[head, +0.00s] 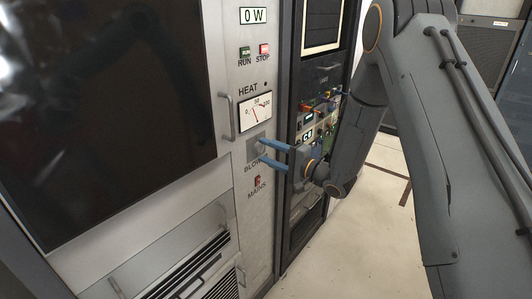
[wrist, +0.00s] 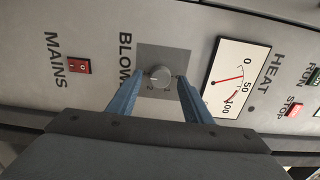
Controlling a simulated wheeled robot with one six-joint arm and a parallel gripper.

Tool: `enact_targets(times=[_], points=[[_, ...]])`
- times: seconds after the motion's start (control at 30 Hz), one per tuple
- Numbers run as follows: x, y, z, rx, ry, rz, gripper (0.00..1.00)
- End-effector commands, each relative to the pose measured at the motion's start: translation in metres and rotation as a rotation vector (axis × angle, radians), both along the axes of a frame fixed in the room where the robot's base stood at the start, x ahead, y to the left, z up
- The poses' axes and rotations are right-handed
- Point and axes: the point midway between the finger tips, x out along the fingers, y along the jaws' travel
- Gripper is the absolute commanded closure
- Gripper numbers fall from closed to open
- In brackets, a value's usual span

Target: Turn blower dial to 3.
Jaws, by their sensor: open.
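The blower dial (wrist: 158,77) is a small round grey knob on a darker grey square plate (wrist: 148,57), with small numbers around it, partly legible. In the head view the plate (head: 252,151) sits on the light rack panel above the word BLOWER, which my gripper partly covers. My gripper (head: 262,153) has two blue fingers pointing at the panel. In the wrist view its fingertips (wrist: 157,80) stand apart on either side of the dial. I cannot tell whether they touch it. The dial's exact setting is too small to read surely.
The HEAT meter (head: 255,111) is above the plate, and the red MAINS switch (head: 257,181) is below. RUN (head: 244,51) and STOP (head: 264,49) buttons are higher up. A door handle (head: 226,116) stands out at the left. Another rack with coloured knobs (head: 318,107) is at right.

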Motion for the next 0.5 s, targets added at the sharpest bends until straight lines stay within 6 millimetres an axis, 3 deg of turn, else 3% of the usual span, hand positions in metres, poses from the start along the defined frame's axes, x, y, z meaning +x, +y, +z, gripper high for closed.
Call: enact_targets(times=[0.3, 0.5], points=[[-0.031, -0.040, -0.001, 0.000, 0.000, -0.001, 0.54], [-0.043, -0.053, -0.001, 0.001, 0.001, 0.002, 0.54]])
